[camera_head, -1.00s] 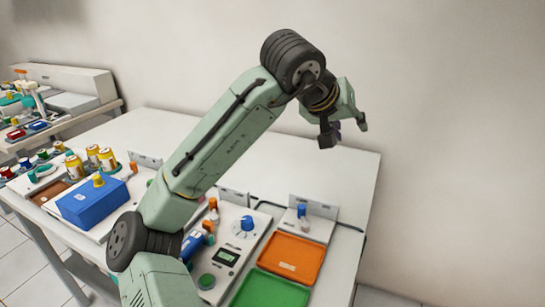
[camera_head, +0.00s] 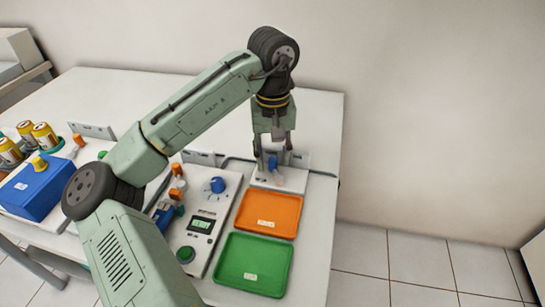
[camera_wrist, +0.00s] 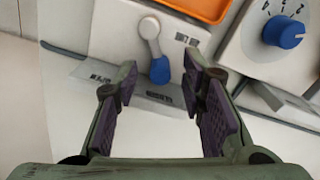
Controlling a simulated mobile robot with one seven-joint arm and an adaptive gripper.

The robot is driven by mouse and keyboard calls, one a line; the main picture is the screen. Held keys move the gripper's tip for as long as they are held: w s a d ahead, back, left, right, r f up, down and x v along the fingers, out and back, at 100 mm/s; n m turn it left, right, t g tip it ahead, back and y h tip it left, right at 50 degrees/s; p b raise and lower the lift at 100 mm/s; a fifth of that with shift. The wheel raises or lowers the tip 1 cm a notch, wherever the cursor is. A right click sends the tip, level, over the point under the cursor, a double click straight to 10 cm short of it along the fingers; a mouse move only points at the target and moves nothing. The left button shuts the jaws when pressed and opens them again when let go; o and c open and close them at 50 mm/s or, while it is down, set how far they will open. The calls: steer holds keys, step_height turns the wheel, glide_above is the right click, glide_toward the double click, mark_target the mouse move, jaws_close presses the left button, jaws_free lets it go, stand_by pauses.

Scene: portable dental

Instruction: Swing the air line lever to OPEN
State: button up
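The air line lever is a light grey arm with a blue tip (camera_wrist: 159,70) on a pale valve plate (camera_wrist: 110,40). In the wrist view it points down towards me, with small dark labels around it that I cannot read clearly. In the head view the blue tip (camera_head: 272,162) shows at the back of the plate (camera_head: 297,181), below my gripper (camera_head: 274,140). My gripper (camera_wrist: 161,74) is open, its purple-padded fingers on either side of the blue tip in the wrist view. I see no clear contact.
An orange tray (camera_head: 270,214) and a green tray (camera_head: 253,263) lie in front of the valve plate. A control box with a blue knob (camera_head: 217,185) stands to its left. A blue box (camera_head: 35,190) stands farther left. The table behind is clear.

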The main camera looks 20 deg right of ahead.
steer(key=shift+f, duration=0.65)
steer(key=shift+c, duration=0.6)
jaws_close()
